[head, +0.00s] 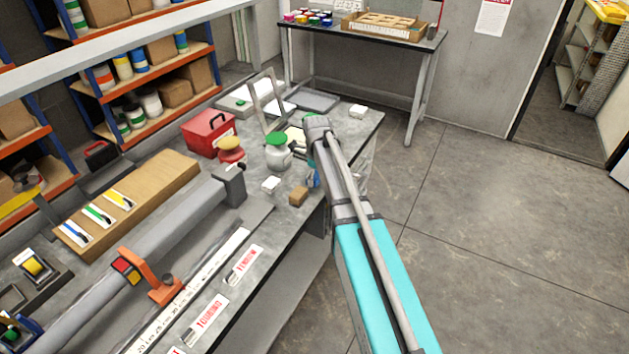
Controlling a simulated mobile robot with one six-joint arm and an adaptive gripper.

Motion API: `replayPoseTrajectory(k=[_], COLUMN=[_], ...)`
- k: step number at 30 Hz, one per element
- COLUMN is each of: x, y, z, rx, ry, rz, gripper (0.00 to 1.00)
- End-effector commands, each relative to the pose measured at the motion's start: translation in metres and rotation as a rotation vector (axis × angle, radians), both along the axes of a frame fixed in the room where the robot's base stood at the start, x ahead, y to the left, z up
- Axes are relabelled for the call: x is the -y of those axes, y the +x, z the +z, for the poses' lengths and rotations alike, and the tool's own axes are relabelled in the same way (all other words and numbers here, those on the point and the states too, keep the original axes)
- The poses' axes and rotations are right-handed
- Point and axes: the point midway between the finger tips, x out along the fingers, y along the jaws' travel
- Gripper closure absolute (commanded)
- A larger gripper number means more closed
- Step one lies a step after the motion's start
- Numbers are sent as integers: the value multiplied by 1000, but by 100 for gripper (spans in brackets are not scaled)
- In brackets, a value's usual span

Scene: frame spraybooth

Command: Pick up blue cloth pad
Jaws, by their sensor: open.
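I cannot pick out a blue cloth pad with certainty in the head view. A small blue patch (313,179) shows at the bench's right edge, partly hidden by my arm, and I cannot tell what it is. My teal and grey arm reaches up from the bottom right to the far right part of the grey workbench (270,225). My gripper cannot be made out. A tan block (298,196) and a small white block (271,184) lie on the bench, left of my arm.
A green-topped container (278,150), a red-and-yellow-topped one (231,150) and a red toolbox (209,133) stand close by. A long grey cylinder (150,250) and an orange clamp-like part (150,278) occupy the near bench. The floor (480,240) at right is clear.

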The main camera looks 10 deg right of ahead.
Motion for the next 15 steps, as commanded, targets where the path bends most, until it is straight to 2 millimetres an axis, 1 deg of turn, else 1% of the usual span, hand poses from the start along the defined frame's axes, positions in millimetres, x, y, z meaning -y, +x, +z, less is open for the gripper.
replayPoseTrajectory(k=[12, 13, 15], x=[0, 0, 0], y=[0, 0, 0], z=[0, 0, 0], rx=[0, 0, 0], ry=[0, 0, 0], rz=[0, 0, 0], gripper=[0, 2, 15])
